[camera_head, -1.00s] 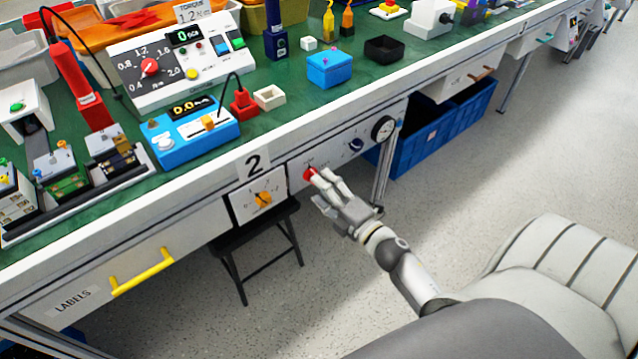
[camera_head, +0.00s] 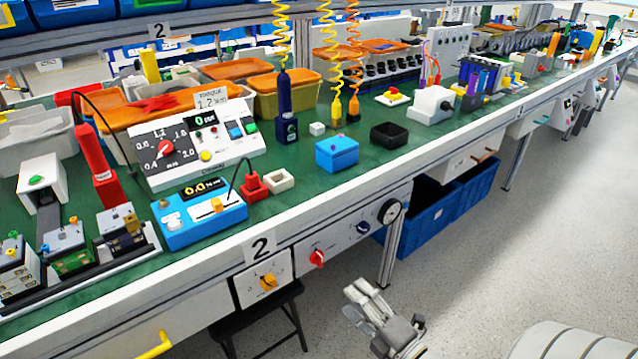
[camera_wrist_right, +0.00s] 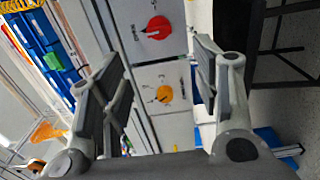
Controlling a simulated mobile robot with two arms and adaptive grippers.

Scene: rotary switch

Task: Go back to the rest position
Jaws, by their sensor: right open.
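My right gripper (camera_head: 368,306) is open and empty in the head view, over the floor in front of the bench and apart from the panel. In the right wrist view its two fingers (camera_wrist_right: 160,95) stand wide apart with nothing between them. The red rotary knob (camera_head: 317,258) is on the white panel under the bench edge, and it also shows in the right wrist view (camera_wrist_right: 158,28). The orange rotary knob (camera_head: 268,282) sits on the panel below the "2" label, and also shows between the fingers (camera_wrist_right: 164,94). My left gripper is not seen.
A black stool (camera_head: 290,299) stands under the bench. Blue bins (camera_head: 430,222) stand underneath to the right. A yellow drawer handle (camera_head: 154,346) sticks out at lower left.

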